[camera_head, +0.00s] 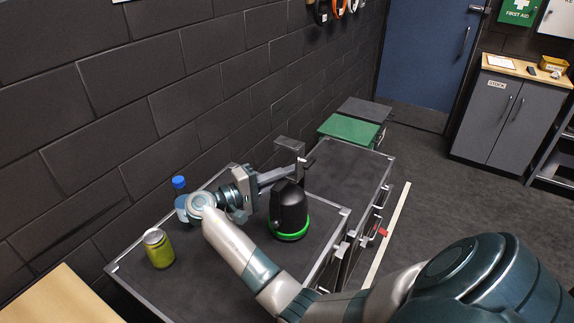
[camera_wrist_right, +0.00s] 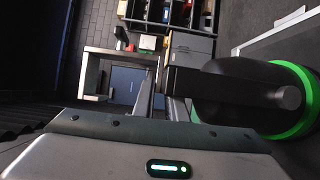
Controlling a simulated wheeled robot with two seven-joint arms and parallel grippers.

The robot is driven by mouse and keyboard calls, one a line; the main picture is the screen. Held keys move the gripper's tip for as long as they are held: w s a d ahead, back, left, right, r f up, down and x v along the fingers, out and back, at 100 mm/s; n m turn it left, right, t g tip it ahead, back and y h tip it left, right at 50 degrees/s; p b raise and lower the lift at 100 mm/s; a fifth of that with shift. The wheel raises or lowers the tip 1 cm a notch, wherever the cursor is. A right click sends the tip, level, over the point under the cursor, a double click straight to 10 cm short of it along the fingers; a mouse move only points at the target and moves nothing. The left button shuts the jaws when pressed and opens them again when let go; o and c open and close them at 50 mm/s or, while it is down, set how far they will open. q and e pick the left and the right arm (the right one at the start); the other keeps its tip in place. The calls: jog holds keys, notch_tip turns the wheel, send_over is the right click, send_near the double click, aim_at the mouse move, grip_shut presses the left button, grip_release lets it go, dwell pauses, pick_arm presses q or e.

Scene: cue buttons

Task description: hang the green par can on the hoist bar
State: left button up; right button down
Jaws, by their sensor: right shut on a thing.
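The green par can (camera_head: 288,205) is a black can with a bright green ring around its lower end. It is upright over the dark case top, and I cannot tell whether it still touches it. My right gripper (camera_head: 301,166) reaches across behind it, shut on its black bracket at the top. In the right wrist view the par can (camera_wrist_right: 240,95) lies at the right, its dark bracket running to the fingertips (camera_wrist_right: 163,100). My left gripper is not in view. No hoist bar shows in either view.
A yellow-green jar (camera_head: 158,250) and a blue-capped bottle (camera_head: 179,184) stand on the case top (camera_head: 215,285) near my right forearm. A brick wall (camera_head: 130,110) runs along the left. Another case (camera_head: 350,165) and a green-topped one (camera_head: 350,131) stand beyond. Open floor lies right.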

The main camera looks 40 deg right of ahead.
dwell(0.4)
jog(key=c, duration=1.8)
grip_release()
jog(key=shift+f, duration=0.1)
jog(key=shift+w+a+b, duration=0.1)
jog(key=shift+a+b, duration=0.4)
jog(key=shift+a, duration=0.15)
jog(key=w+a+b, duration=0.2)
jog(key=a+b, duration=0.3)
jog(key=a, duration=0.5)
jog(key=shift+a, duration=0.3)
